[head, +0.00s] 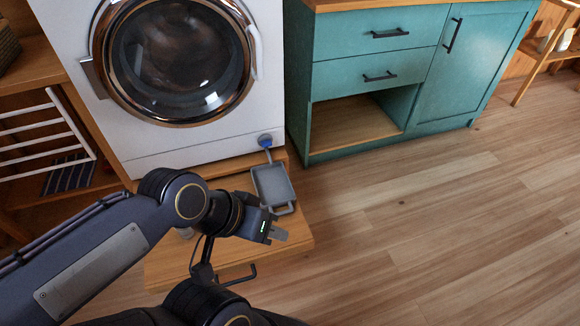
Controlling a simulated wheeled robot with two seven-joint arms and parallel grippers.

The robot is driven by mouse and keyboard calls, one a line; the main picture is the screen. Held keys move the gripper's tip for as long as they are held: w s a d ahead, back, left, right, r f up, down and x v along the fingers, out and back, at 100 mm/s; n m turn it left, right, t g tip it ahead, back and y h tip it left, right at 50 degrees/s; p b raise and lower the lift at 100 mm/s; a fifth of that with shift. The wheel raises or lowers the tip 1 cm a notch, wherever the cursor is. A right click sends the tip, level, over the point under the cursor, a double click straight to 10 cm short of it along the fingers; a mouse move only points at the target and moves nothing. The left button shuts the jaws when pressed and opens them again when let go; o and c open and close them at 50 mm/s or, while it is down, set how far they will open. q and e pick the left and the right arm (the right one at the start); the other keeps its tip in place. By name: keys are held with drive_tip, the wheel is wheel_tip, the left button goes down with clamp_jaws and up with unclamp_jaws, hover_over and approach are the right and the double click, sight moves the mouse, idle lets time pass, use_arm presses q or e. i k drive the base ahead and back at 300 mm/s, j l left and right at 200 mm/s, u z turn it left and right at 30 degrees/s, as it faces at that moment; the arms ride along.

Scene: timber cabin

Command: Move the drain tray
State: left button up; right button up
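The drain tray (271,181) is a shallow grey rectangular pan with a loop handle at its near end. It is at the foot of the white washing machine (200,136), below a round drain fitting with a blue part (265,141). A thin grey piece runs from the fitting towards the tray's far end. My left gripper (279,236) is just in front of the tray's handle, with a small gap showing between them. Its fingers overlap from this angle, so their opening is unclear. I see nothing held in it. My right gripper is not in view.
A wooden platform (297,243) lies under the tray and my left arm. A teal cabinet (348,78) with an open lower bay stands right of the washer. A wooden shelf with a white rack (38,118) is at left. The floor (430,220) at right is clear.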

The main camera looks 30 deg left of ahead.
sight(272, 182)
drive_tip(key=i+u, duration=0.1)
drive_tip(key=u, duration=0.35)
drive_tip(key=i+l+u, duration=0.1)
drive_tip(key=u, duration=0.3)
drive_tip(key=i+l+u, duration=0.4)
drive_tip(key=l, duration=0.3)
drive_tip(key=i+l+u, duration=0.2)
drive_tip(key=l, duration=0.25)
drive_tip(key=i+l, duration=0.35)
drive_tip(key=l, duration=0.1)
